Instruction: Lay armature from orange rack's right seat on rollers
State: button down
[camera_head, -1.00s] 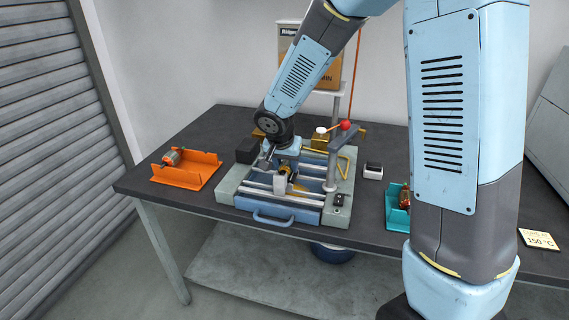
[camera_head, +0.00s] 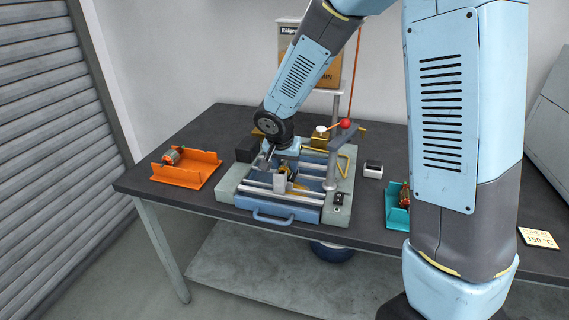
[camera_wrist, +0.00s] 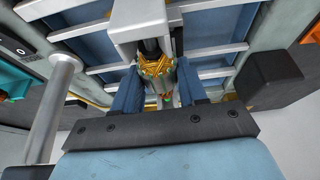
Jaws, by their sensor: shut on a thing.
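My gripper (camera_head: 286,171) is low over the blue and grey machine (camera_head: 229,184) on the bench. In the wrist view its two blue fingers (camera_wrist: 158,88) are shut on an armature (camera_wrist: 157,70) with copper-coloured windings. The armature's dark upper end reaches into a pale, arch-shaped block (camera_wrist: 140,18); I cannot tell whether they touch. This block also shows in the head view (camera_head: 280,184). The orange rack (camera_head: 196,178) stands left of the machine, with another armature (camera_head: 173,156) in its left part; its right part looks empty. I cannot make out the rollers clearly.
Pale rails (camera_head: 268,194) cross the machine's frame. A post with a red-knobbed lever (camera_head: 346,124) stands at its right, and a black block (camera_head: 247,150) at its left. A teal rack (camera_head: 397,217) with an armature is at the right, partly hidden by my arm.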

jog(key=c, duration=0.5)
grip_release()
jog(key=v, duration=1.3)
jog(key=shift+s+r, duration=0.25)
jog(key=s+d+r+n, duration=0.1)
jog(key=s+d+r, duration=0.25)
jog(key=d, duration=0.25)
jog(key=s+d+r, duration=0.3)
jog(key=s+d, duration=0.1)
jog(key=d, duration=0.2)
jog(key=s+d+n, duration=0.1)
jog(key=s+d, duration=0.1)
jog(key=s, duration=0.2)
jog(key=s+d+r+n+t+y, duration=0.1)
jog(key=s+d, duration=0.2)
jog(key=s, duration=0.1)
jog(key=s+d+r+n, duration=0.1)
jog(key=s+d, duration=0.2)
jog(key=s, duration=0.2)
jog(key=shift+s+r+t+y, duration=0.1)
jog(key=shift+r+t+y, duration=0.15)
jog(key=shift+t+y, duration=0.05)
